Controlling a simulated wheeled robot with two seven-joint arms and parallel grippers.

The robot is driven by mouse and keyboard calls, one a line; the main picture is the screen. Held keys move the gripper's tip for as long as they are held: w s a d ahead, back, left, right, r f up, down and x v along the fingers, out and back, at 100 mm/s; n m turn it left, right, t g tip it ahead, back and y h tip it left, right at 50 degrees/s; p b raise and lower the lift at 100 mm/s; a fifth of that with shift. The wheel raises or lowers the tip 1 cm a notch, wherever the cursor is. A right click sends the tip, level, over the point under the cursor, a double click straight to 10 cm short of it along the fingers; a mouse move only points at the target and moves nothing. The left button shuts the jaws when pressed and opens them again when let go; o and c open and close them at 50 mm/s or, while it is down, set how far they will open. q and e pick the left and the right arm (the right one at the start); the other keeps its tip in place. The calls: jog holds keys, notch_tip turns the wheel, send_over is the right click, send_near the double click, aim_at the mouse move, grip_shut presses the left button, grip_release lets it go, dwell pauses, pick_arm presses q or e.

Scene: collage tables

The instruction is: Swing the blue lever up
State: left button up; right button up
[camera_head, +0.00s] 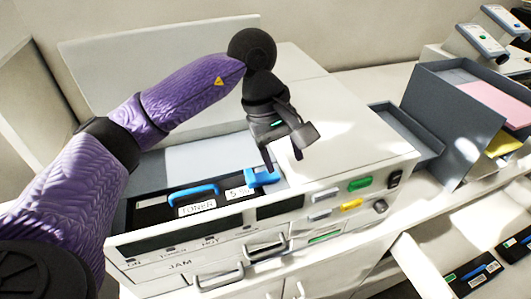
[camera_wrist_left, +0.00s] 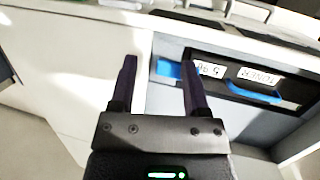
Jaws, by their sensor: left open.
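The blue lever (camera_head: 262,176) is a short blue piece at the right end of the printer's open bay, beside the toner cartridge (camera_head: 150,213). My left gripper (camera_head: 283,157) is open and points down over the bay's right edge, with one finger close to the lever. In the left wrist view the lever (camera_wrist_left: 168,69) shows between the open fingers (camera_wrist_left: 159,66), nearer the right one, which partly covers it. I cannot tell whether they touch. Nothing is held. My right gripper is not in view.
The cartridge has a blue handle (camera_head: 195,190) and white labels. The printer (camera_head: 335,145) has a raised lid behind and coloured buttons at its front right. A grey box (camera_head: 450,105) stands to the right. An open drawer (camera_head: 440,280) lies at lower right.

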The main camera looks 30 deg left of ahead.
aim_at(251, 176)
pick_arm(q)
jog(key=a+r+y, duration=0.2)
jog(key=a+y, duration=0.1)
jog(key=a, duration=0.4)
jog(key=f, duration=0.2)
jog(key=f+b, duration=0.1)
jog(key=f, duration=0.5)
jog(key=shift+s+d+f, duration=0.1)
jog(key=shift+d+f, duration=0.15)
jog(key=shift+f, duration=0.6)
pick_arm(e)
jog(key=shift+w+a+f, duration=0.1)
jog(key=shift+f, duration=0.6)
pick_arm(q)
jog(key=shift+c, duration=0.2)
grip_shut()
